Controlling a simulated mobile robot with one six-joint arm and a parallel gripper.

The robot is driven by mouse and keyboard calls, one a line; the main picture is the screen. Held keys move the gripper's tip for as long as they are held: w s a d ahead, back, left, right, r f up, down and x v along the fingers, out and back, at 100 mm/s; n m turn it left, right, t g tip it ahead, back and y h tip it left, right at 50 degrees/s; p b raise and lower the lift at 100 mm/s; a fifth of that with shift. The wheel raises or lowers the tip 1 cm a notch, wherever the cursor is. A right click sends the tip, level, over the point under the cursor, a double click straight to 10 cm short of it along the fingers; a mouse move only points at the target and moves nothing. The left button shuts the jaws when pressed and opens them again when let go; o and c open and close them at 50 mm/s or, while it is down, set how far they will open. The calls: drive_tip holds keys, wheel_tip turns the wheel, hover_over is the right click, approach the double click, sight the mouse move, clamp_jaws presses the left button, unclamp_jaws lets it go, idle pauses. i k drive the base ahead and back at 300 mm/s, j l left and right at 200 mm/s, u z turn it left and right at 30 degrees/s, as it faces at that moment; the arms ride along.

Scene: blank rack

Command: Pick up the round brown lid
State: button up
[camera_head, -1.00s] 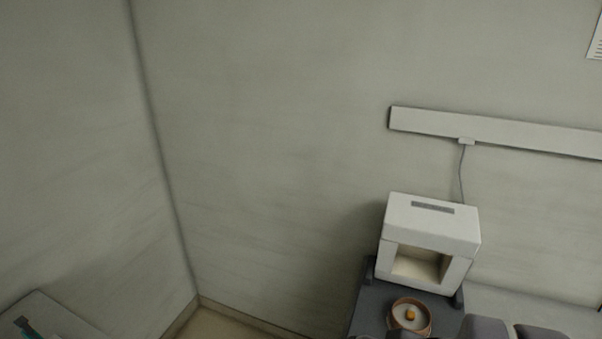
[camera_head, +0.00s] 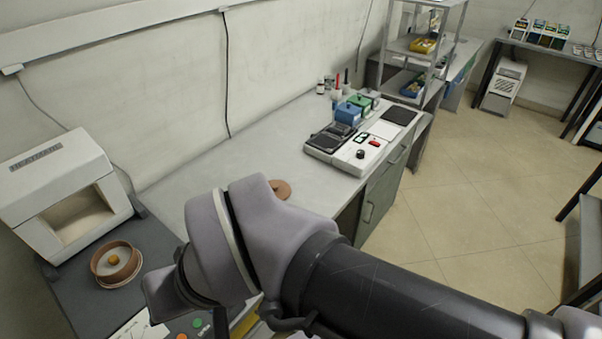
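A flat round brown lid (camera_head: 283,188) lies on the light grey bench top (camera_head: 205,160), just behind a pale joint of my arm, which covers part of it. A round brown dish (camera_head: 116,261) with a pale inside and a small orange-yellow thing in its middle stands on a dark surface at the left. My arm crosses the lower middle of the view. My gripper does not show, so I cannot see its fingers or anything in them.
A white box with an open front (camera_head: 65,190) stands at the left by the wall. A white device with dark pads (camera_head: 345,150) and blue and green boxes (camera_head: 348,113) occupy the bench's far right. A metal shelf (camera_head: 425,50) stands behind. Open tiled floor (camera_head: 470,180) lies right.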

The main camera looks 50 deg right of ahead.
sight(282, 190)
drive_tip(key=z, duration=1.35)
drive_tip(key=u, duration=1.5)
drive_tip(key=z, duration=1.5)
drive_tip(key=i+l+u, duration=0.4)
drive_tip(key=l+u, duration=0.15)
drive_tip(key=i+l+u, duration=0.25)
drive_tip(key=l, duration=0.2)
drive_tip(key=l+u, duration=0.25)
drive_tip(key=l, duration=0.15)
drive_tip(key=i+l+u, duration=0.1)
drive_tip(key=l+u, duration=0.15)
drive_tip(key=l, duration=0.15)
